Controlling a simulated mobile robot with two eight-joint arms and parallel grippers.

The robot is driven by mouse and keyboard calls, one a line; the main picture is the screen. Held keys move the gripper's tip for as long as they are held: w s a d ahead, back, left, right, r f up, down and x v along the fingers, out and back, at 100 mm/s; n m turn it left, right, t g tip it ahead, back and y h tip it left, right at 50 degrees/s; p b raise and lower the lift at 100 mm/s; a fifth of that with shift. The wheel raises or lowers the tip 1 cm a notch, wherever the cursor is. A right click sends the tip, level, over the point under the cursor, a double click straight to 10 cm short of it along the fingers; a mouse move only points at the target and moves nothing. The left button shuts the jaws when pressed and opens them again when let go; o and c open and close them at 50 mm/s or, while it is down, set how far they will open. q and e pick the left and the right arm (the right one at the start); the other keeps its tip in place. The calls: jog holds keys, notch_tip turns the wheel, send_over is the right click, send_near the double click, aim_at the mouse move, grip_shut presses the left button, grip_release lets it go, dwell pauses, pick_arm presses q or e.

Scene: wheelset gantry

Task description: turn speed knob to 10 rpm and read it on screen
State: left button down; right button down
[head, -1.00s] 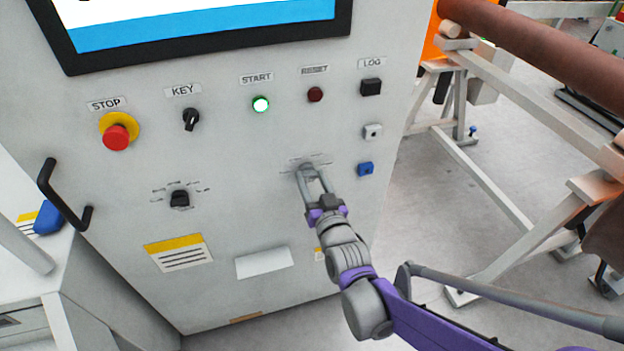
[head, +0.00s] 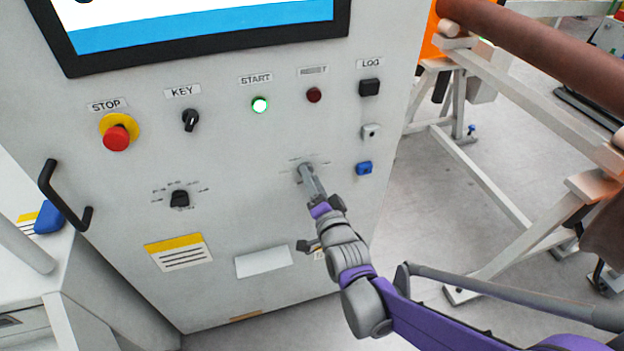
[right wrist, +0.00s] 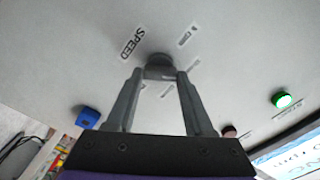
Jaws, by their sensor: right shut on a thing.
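The speed knob (right wrist: 158,66) is a small dark round knob by the SPEED label (right wrist: 131,42) in the right wrist view. My right gripper (right wrist: 158,76) is shut on it, one finger on each side. In the head view the right gripper (head: 305,172) reaches the lower right of the grey panel and hides the knob. The screen (head: 200,25) shows only its lower part, a white area above a blue band, with no full speed reading in view. A corner of it also shows in the right wrist view (right wrist: 290,162). My left gripper is not in view.
The panel also carries a red stop button (head: 116,138), a key switch (head: 190,119), a lit green start button (head: 260,105), a blue socket (head: 364,168) and another black selector (head: 179,199). A black handle (head: 62,195) sticks out at left. A pale frame (head: 500,190) stands at right.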

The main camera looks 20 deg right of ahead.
jog(key=shift+m, duration=0.4)
jog(key=shift+c, duration=1.4)
grip_release()
jog(key=s, duration=1.1)
jog(key=shift+d+p, duration=0.2)
jog(key=shift+p, duration=0.25)
